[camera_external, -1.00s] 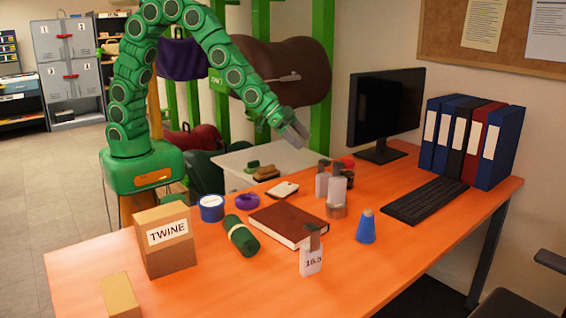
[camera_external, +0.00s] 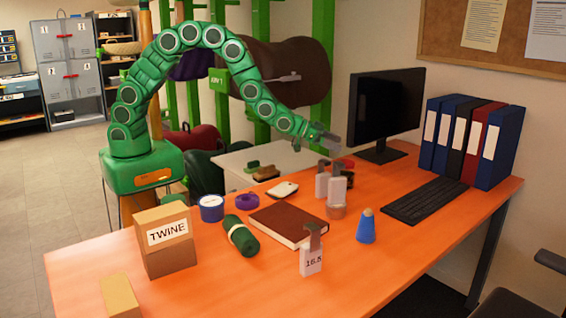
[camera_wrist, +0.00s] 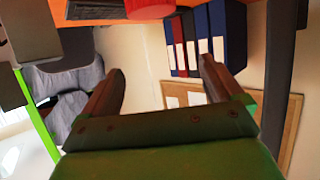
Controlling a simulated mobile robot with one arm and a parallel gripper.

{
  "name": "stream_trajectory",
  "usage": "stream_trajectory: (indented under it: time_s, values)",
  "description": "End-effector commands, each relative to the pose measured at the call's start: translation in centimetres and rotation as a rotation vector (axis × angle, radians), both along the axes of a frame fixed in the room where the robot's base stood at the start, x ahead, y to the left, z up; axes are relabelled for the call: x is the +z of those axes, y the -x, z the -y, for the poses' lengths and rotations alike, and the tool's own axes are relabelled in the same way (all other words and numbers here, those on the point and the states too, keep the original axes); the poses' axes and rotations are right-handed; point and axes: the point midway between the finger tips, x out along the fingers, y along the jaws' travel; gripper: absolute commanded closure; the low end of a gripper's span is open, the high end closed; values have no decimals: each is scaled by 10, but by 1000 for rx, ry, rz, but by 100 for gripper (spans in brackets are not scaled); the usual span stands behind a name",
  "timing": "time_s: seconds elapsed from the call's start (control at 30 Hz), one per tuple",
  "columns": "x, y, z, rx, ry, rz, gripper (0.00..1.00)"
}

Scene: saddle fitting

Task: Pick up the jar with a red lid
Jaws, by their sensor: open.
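My gripper (camera_external: 331,143) is above and just behind the cluster, angled down to the right, apart from the desk. In the wrist view my gripper (camera_wrist: 158,72) has its two brown fingers spread with nothing between them. A red rounded object (camera_wrist: 150,8), cut off by the top edge, lies beyond the fingers.

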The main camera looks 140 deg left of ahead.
Motion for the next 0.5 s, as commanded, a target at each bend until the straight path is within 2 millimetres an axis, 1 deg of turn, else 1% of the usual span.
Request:
stream_trajectory:
  time_s: [0.03,0.1,0.5]
  values:
    - [-9,0,0,0,3,-3,6]
    - [-18,0,0,0,4,-4,6]
    - [-65,-1,-1,0,2,-2,6]
